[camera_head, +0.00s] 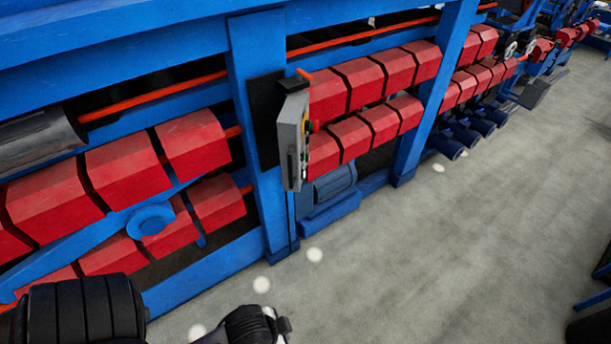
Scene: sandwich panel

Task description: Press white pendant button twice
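The grey control pendant (290,139) hangs upright on a blue post of the machine, near the middle of the head view. Its button face is turned to the right and is seen nearly edge-on. Small coloured buttons show on it, with yellow, red and green among them. I cannot single out the white button at this size. Dark parts of my own arms show at the bottom left and bottom centre, below and apart from the pendant. No gripper fingers can be made out.
The blue machine frame (248,130) carries rows of red rollers (128,168) on both sides of the pendant. A blue motor (334,185) sits low behind the post. The grey concrete floor (460,250) to the right is clear. Dark objects stand at the right edge.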

